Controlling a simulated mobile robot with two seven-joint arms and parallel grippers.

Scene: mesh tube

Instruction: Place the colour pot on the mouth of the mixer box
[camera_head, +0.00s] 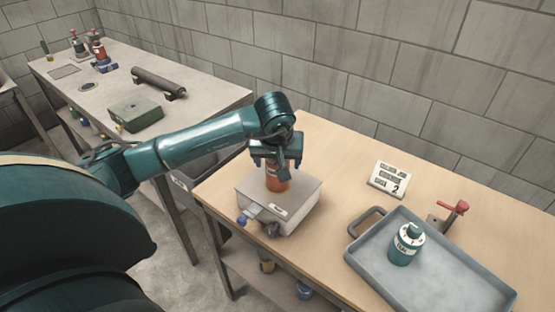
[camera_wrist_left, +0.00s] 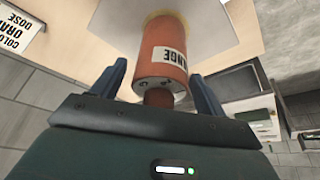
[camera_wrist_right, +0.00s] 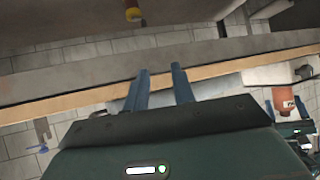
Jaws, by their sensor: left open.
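The orange colour pot (camera_head: 278,183) stands upright on top of the grey mixer box (camera_head: 300,197), over where its mouth would be; the mouth is hidden. In the left wrist view the pot (camera_wrist_left: 170,58) shows its white label, with the pale box top (camera_wrist_left: 212,25) beyond. My left gripper (camera_head: 277,168) is open around the upper pot, one finger on each side, with visible gaps in the wrist view. My right gripper (camera_wrist_right: 160,70) has its fingers slightly apart and nothing between them, away from the pot (camera_wrist_right: 284,98).
A grey tray (camera_head: 440,272) with a teal pot (camera_head: 405,244) lies right of the box. A small card marked 2 (camera_head: 389,180) stands behind it, near a red-handled tool (camera_head: 455,210). Bare wood separates box and tray. A side bench (camera_head: 205,92) holds a green box (camera_head: 136,113).

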